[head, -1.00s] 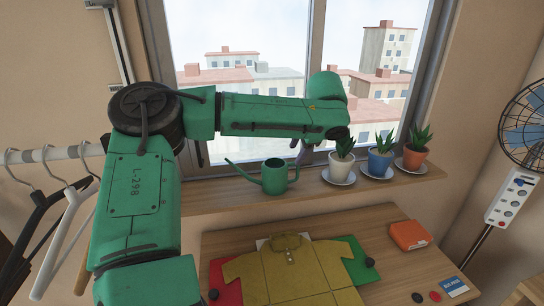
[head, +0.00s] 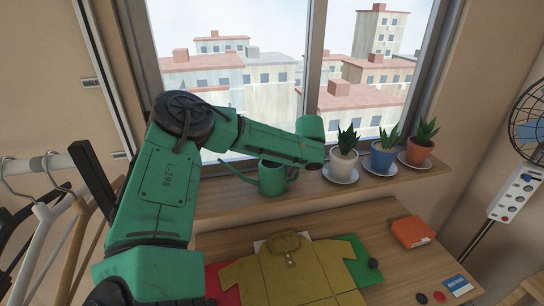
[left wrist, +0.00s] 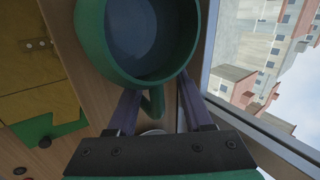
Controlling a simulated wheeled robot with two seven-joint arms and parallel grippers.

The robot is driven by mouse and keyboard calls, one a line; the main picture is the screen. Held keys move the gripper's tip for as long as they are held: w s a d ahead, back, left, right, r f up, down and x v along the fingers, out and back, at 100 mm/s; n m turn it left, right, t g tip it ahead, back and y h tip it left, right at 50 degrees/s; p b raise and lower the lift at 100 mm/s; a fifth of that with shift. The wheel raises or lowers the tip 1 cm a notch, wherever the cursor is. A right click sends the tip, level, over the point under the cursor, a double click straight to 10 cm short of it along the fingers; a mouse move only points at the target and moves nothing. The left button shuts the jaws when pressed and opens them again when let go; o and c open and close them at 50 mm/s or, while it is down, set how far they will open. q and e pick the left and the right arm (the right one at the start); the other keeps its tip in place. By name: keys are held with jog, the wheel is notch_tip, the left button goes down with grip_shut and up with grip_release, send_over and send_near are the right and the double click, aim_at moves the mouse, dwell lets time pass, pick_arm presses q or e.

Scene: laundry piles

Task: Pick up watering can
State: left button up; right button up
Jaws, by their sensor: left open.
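The green watering can (head: 272,181) stands on the wooden windowsill, its spout toward the left. My left arm crosses in front of the window and covers part of its top. My left gripper (head: 293,174) is at the can's right side, mostly hidden by the arm. In the left wrist view the can (left wrist: 110,62) is seen from above, with its round opening in view. My left gripper (left wrist: 158,97) is open there, its two fingers on either side of the can's handle. My right gripper is not in view.
Potted plants in white (head: 343,163), blue (head: 383,159) and orange (head: 418,152) pots stand on saucers right of the can. Below is a table (head: 376,225) with a folded yellow shirt (head: 290,270) and an orange box (head: 411,232). Hangers (head: 45,215) hang at left.

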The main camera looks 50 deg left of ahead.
pick_arm(q)
jog(key=shift+d+r, duration=0.1)
jog(key=shift+d, duration=0.05)
grip_shut()
jog(key=shift+s, duration=0.1)
dwell(1.2)
